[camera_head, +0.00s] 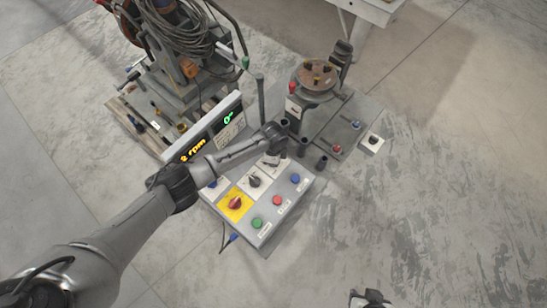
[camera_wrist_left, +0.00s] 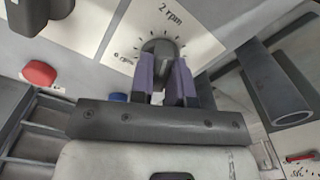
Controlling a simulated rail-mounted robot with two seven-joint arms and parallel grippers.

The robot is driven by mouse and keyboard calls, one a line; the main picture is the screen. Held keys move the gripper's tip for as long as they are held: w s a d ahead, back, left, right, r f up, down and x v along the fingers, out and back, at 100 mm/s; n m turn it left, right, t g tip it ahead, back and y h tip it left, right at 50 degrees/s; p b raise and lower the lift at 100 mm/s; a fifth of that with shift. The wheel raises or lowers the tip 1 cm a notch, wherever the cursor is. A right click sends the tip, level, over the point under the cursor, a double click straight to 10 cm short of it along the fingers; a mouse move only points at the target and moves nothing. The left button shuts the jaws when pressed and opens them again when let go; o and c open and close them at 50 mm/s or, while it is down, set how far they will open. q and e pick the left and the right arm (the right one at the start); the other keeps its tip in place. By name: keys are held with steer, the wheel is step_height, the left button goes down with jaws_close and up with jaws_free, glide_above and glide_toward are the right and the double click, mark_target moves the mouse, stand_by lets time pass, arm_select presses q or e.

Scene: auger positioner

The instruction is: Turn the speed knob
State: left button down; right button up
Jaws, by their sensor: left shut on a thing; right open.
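The speed knob (camera_wrist_left: 160,48) is a dark round knob on a white dial plate (camera_wrist_left: 190,22) marked "0 rpm" and "2 rpm", with tick marks around it. My left gripper (camera_wrist_left: 164,82) is shut on the knob, one purple finger pad on each side. In the head view my left arm reaches over the grey control box (camera_head: 264,232), and its hand hides the knob there. An upright display (camera_head: 208,132) behind the box shows orange text ending in "rpm" and green characters. My right gripper (camera_head: 370,299) is open and empty at the bottom edge, over the floor.
The box also carries a red knob on a yellow plate (camera_head: 235,203), a black selector (camera_head: 254,181) and several coloured buttons. A positioner with a round table (camera_head: 317,76) stands behind it. A cable-draped machine (camera_head: 180,60) is at the back left. The floor at right is clear.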

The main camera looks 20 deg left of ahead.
arm_select(q)
steer(key=c, duration=1.1)
jaws_free()
steer(key=shift+r, duration=0.15)
steer(key=shift+r, duration=6.8)
